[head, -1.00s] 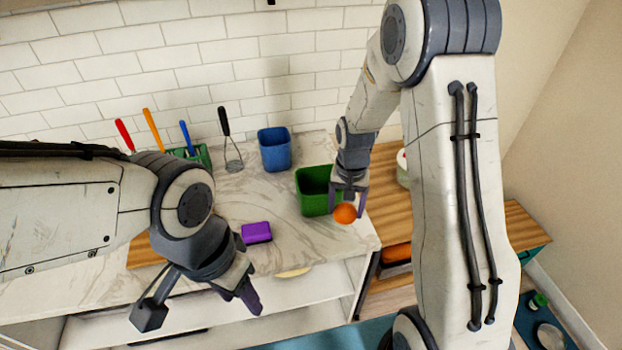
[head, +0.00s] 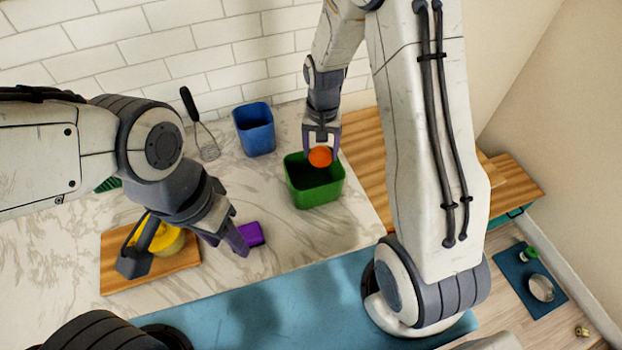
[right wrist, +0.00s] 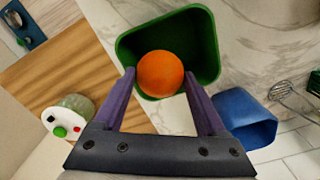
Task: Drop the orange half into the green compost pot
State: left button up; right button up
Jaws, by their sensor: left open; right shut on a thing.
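The orange half (head: 320,157) is round and bright orange. My right gripper (head: 321,150) is shut on it and holds it above the back part of the green compost pot (head: 316,196). The pot is a square, open-topped green container on the marble counter. In the right wrist view the orange half (right wrist: 161,73) sits between the two purple fingers and overlaps the opening of the green pot (right wrist: 205,45). My left gripper (head: 226,238) is open and empty, low over the counter beside a purple block (head: 250,234).
A yellow thing (head: 160,238) rests on a wooden board (head: 125,270) at the left, partly hidden by my left arm. Wooden surface lies right of the counter.

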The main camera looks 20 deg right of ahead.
notch_tip(320, 180, down, 4)
jog(key=b, duration=0.3)
jog(key=shift+f, duration=0.2)
jog(key=shift+s, duration=0.1)
jog(key=o, duration=1.3)
jog(key=shift+c, duration=0.2)
jog(key=shift+r, duration=0.15)
notch_tip(320, 180, up, 9)
jog(key=shift+r+b, duration=0.1)
jog(key=shift+b, duration=0.9)
jog(key=shift+r, duration=0.55)
